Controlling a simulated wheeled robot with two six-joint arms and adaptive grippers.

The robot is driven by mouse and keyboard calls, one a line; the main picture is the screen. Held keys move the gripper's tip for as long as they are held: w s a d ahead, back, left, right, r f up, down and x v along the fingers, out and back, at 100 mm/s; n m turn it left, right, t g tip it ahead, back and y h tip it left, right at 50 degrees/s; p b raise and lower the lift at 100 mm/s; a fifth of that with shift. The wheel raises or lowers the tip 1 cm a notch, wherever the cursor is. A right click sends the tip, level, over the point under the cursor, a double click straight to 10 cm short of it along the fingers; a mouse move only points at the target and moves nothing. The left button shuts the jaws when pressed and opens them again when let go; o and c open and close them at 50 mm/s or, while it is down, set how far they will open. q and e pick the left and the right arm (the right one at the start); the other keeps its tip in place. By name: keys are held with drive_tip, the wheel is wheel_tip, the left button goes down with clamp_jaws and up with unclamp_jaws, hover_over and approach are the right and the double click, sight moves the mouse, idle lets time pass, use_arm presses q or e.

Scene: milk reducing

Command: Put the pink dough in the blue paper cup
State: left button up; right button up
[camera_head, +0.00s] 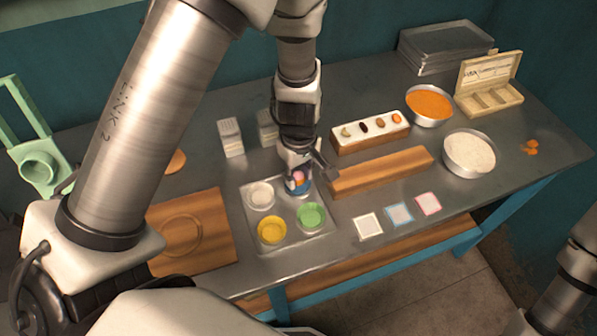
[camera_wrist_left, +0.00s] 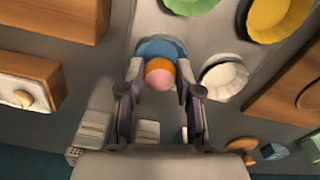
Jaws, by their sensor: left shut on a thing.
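The pink dough (camera_wrist_left: 160,80) is a small ball with an orange part beside it. In the head view it shows as a pink and orange spot (camera_head: 298,177). My left gripper (camera_wrist_left: 160,90) is shut on it, one finger at each side, pointing down. The blue paper cup (camera_wrist_left: 157,47) lies just beyond the fingertips in the left wrist view. In the head view the blue cup (camera_head: 299,188) is at the far right of the metal tray, directly under my left gripper (camera_head: 300,176) and partly hidden by it. I cannot tell whether the dough touches the cup.
The metal tray (camera_head: 287,244) also holds a white cup (camera_head: 261,195), a yellow cup (camera_head: 272,230) and a green cup (camera_head: 311,216). A wooden block (camera_head: 382,174) lies close on the right. A wooden board (camera_head: 195,257) is on the left.

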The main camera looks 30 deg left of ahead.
use_arm(q)
drive_tip(key=o, duration=1.1)
wheel_tip(320, 180, up, 12)
